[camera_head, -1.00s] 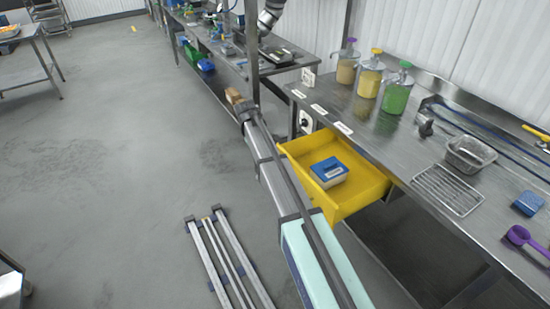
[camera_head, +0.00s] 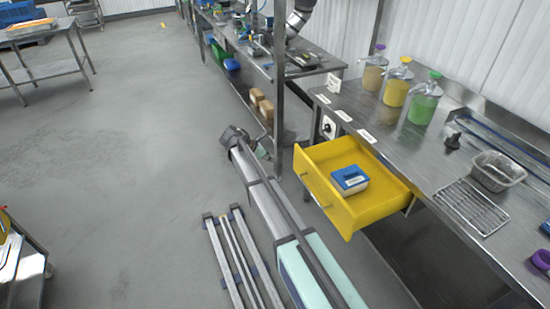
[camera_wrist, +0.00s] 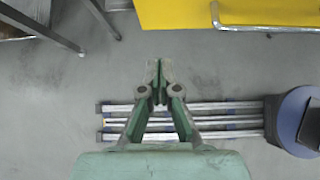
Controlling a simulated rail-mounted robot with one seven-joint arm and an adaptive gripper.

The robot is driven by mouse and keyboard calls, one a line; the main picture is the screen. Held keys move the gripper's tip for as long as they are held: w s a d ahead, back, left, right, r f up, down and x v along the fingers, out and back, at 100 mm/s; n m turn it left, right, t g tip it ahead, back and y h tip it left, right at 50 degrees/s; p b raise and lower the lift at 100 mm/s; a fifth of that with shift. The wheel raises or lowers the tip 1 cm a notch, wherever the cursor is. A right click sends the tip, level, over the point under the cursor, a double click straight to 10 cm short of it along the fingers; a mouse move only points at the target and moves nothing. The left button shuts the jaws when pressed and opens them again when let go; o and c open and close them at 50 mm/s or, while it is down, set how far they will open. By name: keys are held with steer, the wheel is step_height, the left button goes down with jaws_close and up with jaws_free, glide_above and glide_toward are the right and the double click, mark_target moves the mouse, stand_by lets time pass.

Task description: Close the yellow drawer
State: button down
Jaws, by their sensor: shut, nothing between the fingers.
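The yellow drawer (camera_head: 385,207) stands pulled out from under the steel workbench (camera_head: 450,160), its front facing left. A blue-and-white box (camera_head: 349,180) lies inside it. In the head view the drawer's front and slim handle show clear of my arm. In the wrist view the yellow drawer (camera_wrist: 180,14) is at the top edge, with its metal handle (camera_wrist: 265,27) at the upper right. My gripper (camera_wrist: 158,66) is shut and empty, over bare floor, apart from the drawer and left of its handle in that view. I cannot make out the fingers in the head view.
Floor rails (camera_head: 240,262) lie left of my arm and show below the drawer in the wrist view (camera_wrist: 230,118). Open floor lies to the left.

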mark_target(297, 164)
steer(key=shift+w+d+f+p, duration=0.7)
steer(key=shift+d+f, duration=0.25)
steer(key=shift+d, duration=0.55)
steer(key=shift+w+d+f+p, duration=0.6)
steer(key=shift+d+f, duration=0.3)
steer(key=shift+d, duration=0.55)
steer(key=shift+w+d+f+p, duration=0.7)
steer(key=shift+d+f, duration=0.25)
steer(key=shift+d, duration=0.55)
steer(key=shift+s, duration=0.1)
